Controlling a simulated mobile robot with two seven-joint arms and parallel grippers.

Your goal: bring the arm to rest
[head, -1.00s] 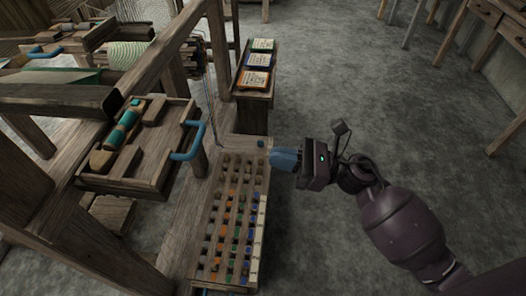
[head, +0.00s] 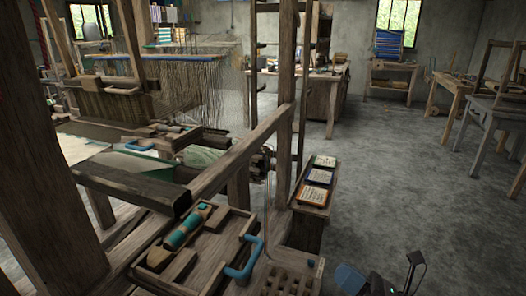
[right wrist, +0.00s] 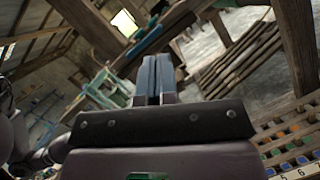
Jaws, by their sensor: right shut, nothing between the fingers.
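My right gripper (head: 348,279) shows at the bottom edge of the head view, to the right of the pegboard's far end. Only its blue fingers and a small dark part of the wrist are in the picture; the rest of the arm is cut off. In the right wrist view the two blue fingers (right wrist: 156,78) lie together, shut with nothing between them. They point toward the wooden loom frame. My left gripper is in neither view.
The pegboard (head: 284,281) and a tray with a blue handle (head: 242,258) stand left of the gripper. A small bench (head: 316,196) with cards lies beyond. Loom posts (head: 287,110) rise at left. The grey floor (head: 420,175) at right is open.

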